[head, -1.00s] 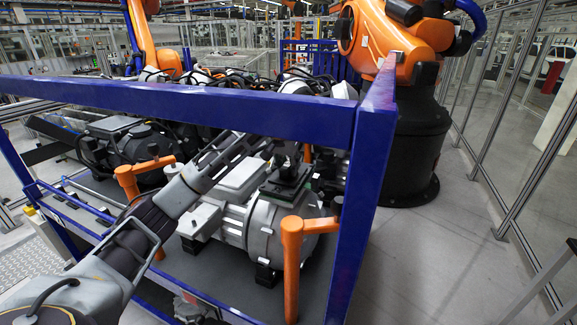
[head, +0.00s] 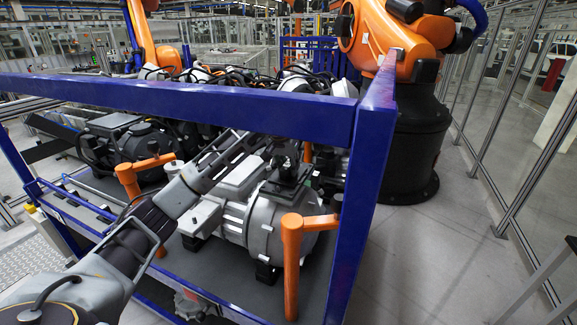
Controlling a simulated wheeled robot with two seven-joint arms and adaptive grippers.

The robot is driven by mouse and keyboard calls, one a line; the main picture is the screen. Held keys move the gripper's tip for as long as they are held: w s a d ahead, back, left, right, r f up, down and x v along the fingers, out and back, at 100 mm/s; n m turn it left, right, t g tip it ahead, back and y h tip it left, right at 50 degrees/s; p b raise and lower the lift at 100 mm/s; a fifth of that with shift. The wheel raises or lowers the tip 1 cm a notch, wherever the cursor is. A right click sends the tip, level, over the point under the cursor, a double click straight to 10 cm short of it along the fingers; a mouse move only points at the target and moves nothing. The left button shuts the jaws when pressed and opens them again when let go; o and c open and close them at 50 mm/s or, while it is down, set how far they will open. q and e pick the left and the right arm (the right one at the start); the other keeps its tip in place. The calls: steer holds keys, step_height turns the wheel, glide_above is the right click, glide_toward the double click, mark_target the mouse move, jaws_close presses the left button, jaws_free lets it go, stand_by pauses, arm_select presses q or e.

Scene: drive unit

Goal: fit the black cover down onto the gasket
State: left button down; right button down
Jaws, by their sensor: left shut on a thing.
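My left arm reaches in from the left over the silver drive unit (head: 262,222). My left gripper (head: 287,160) is small and dark at the top of the unit, shut on the black cover (head: 287,186). The cover is at the top of the unit's round housing, close to its surface. I cannot tell whether it touches or is fully seated. The gasket is not distinguishable; the cover and gripper hide that spot. My right gripper is not in view.
A blue frame's top bar (head: 200,103) crosses in front of the unit, with a blue post (head: 357,210) at right. An orange post (head: 291,265) stands before the unit, another (head: 130,185) at left. More drive units lie behind. Open floor (head: 440,260) is at right.

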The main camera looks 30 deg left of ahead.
arm_select(q)
steer(key=c, duration=1.1)
jaws_free()
steer(key=shift+o, duration=0.2)
steer(key=shift+f, duration=0.1)
steer(key=v, duration=1.2)
